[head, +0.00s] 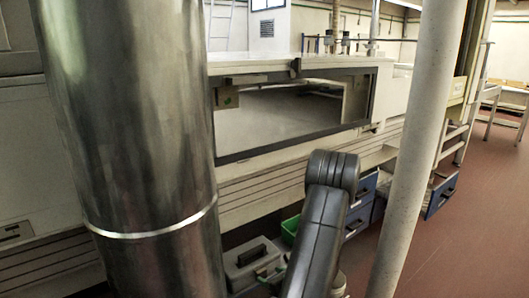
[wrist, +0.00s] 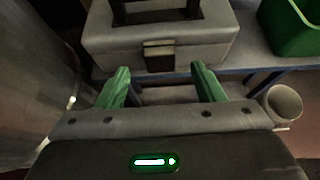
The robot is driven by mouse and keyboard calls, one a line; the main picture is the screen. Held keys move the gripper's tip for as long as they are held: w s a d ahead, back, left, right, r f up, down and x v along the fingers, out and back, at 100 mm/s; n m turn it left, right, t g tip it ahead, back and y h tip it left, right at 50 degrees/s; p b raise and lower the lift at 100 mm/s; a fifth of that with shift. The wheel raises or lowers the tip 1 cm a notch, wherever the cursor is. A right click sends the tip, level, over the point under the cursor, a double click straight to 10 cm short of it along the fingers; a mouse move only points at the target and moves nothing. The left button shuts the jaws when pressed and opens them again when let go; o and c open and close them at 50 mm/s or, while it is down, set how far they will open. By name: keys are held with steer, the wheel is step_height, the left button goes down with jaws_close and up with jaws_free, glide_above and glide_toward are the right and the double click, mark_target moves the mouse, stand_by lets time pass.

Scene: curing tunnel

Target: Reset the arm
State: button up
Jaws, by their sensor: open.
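My gripper (wrist: 160,84) shows in the wrist view, its two green fingers spread apart with nothing between them. It is open. Just beyond the fingertips stands a grey case (wrist: 160,38) with a latch on its front and a dark handle on top. My arm (head: 325,220) rises at the lower middle of the head view, bent at a dark joint near the top. The gripper itself is hidden in the head view.
A large metal cylinder (head: 140,120) fills the left of the head view. A pale post (head: 420,140) stands right of my arm. Behind is a long machine with a framed window (head: 290,115). A green bin (wrist: 292,28) and a pale cup (wrist: 282,102) lie right of the fingers. Red floor (head: 470,230) is open at right.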

mark_target(262, 272)
steer(key=v, duration=0.8)
steer(key=x, duration=1.3)
steer(key=shift+w+a+f+b, duration=0.1)
steer(key=shift+a+f+b, duration=0.05)
steer(key=shift+b, duration=0.15)
steer(key=shift+f+t+b, duration=0.3)
steer(key=shift+b, duration=0.2)
steer(key=shift+s+d+y+b, duration=0.25)
steer(key=shift+d+y+b, duration=0.05)
steer(key=t+b, duration=0.1)
steer(key=t+y+b, duration=0.1)
steer(key=s+f+t+y+b, duration=0.1)
steer(key=b, duration=0.1)
steer(key=shift+d+f+t, duration=0.15)
steer(key=shift+d+t, duration=0.15)
steer(key=shift+s+d+t+y, duration=0.1)
steer(key=shift+s+t+y, duration=0.05)
steer(key=shift+t+y, duration=0.25)
steer(key=v, duration=1.3)
steer(key=shift+w+d+r+g+p, duration=0.2)
steer(key=shift+d+r+g+p, duration=0.1)
steer(key=shift+r+g+p, duration=0.1)
